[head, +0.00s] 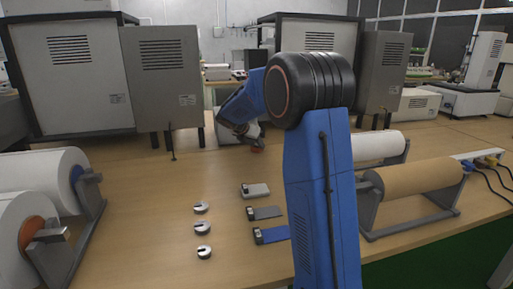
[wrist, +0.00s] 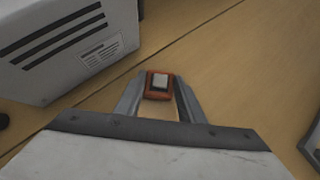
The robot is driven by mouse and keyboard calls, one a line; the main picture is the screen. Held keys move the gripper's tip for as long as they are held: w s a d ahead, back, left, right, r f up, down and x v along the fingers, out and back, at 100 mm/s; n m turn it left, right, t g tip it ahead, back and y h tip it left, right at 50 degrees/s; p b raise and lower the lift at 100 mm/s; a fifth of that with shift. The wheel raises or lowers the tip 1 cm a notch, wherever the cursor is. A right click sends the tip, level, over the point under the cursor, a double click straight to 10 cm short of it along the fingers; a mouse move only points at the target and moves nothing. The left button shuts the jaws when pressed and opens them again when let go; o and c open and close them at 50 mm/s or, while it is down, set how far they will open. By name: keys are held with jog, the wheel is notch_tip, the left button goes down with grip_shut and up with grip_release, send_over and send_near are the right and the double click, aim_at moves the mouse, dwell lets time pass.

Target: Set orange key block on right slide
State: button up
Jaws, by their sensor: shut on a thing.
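The orange key block (wrist: 150,94) is held between the two fingertips of my gripper (wrist: 159,88) in the wrist view, with a pale square key on its top. In the head view my gripper (head: 254,141) is over the far middle of the table, with a bit of the orange block (head: 258,149) showing below it. Several flat pieces lie in a column nearer: a light grey one (head: 256,190), a dark grey one (head: 266,212) and a blue one (head: 273,234). I cannot tell which thing is the right slide.
Round slotted discs (head: 202,229) lie left of the flat pieces. Roll stands are at the left (head: 62,258) and right (head: 416,178). Grey cabinets (head: 72,80) line the back; a grey case (wrist: 65,45) is close to my gripper. Bare table (head: 130,190) shows left of the discs.

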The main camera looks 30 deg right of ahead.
aim_at(256, 147)
notch_tip(256, 147, up, 10)
dwell(0.5)
